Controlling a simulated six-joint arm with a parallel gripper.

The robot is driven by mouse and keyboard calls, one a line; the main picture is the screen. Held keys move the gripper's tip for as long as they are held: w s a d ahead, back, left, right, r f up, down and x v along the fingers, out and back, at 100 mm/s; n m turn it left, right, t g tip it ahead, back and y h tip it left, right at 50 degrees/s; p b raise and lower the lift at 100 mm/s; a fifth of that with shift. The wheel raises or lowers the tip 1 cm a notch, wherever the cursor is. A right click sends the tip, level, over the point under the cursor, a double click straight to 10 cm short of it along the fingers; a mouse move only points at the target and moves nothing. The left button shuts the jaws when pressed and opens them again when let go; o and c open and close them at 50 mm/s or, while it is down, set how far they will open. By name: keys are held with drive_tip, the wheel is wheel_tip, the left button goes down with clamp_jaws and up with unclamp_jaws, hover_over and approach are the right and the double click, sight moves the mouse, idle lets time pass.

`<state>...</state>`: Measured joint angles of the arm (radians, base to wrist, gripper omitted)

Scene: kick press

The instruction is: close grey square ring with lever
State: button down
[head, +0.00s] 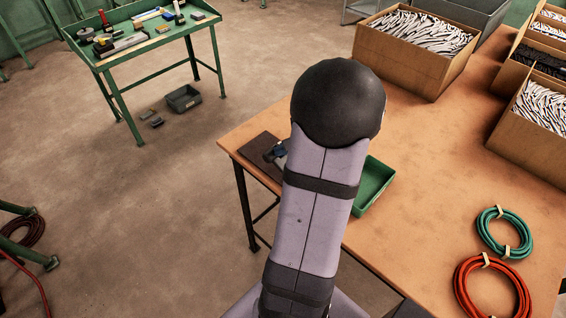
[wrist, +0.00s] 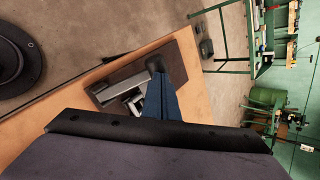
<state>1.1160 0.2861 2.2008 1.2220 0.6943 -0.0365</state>
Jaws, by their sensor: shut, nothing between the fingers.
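My gripper (wrist: 164,56) shows in the wrist view as blue fingers closed together, with nothing between them. Their tips are at the grey press (wrist: 112,92), by its raised block; I cannot tell whether they touch it. The press lies on a dark brown mat (wrist: 187,62) near the table edge. Bright grey parts of it show left of the fingers, but I cannot make out the square ring or the lever there. In the head view, my arm hides most of the press (head: 272,154) and mat (head: 258,146).
A green tray (head: 375,187) stands right of my arm on the wooden table (head: 440,150). Green (head: 503,232) and orange (head: 490,290) cable coils lie at the right. A green workbench (head: 150,50) with tools stands apart.

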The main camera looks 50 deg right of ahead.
drive_tip(key=shift+r, duration=0.15)
drive_tip(key=p+v, duration=0.2)
drive_tip(key=v, duration=0.1)
drive_tip(key=p+v, duration=0.1)
drive_tip(key=shift+w+r, duration=0.15)
drive_tip(key=shift+r, duration=0.4)
idle(0.5)
drive_tip(key=s+a+f+n+g+y, duration=0.1)
drive_tip(key=s+a+f+n+g, duration=0.3)
drive_tip(key=s+a+n, duration=0.15)
drive_tip(key=s+a+f+n+g+y, duration=0.1)
drive_tip(key=s+a+f+n+g, duration=0.25)
drive_tip(key=s+a, duration=0.3)
drive_tip(key=w+a+r+n+h, duration=0.1)
drive_tip(key=w+a+r+n, duration=0.1)
drive_tip(key=a+n, duration=0.5)
drive_tip(key=w+a+r+n+h, duration=0.1)
drive_tip(key=w+a+n, duration=0.2)
drive_tip(key=a+n, duration=0.4)
drive_tip(key=a+g, duration=0.1)
drive_tip(key=a, duration=0.2)
drive_tip(key=shift+a+r+n, duration=0.3)
drive_tip(key=shift+r+n, duration=0.05)
drive_tip(key=shift+n, duration=0.05)
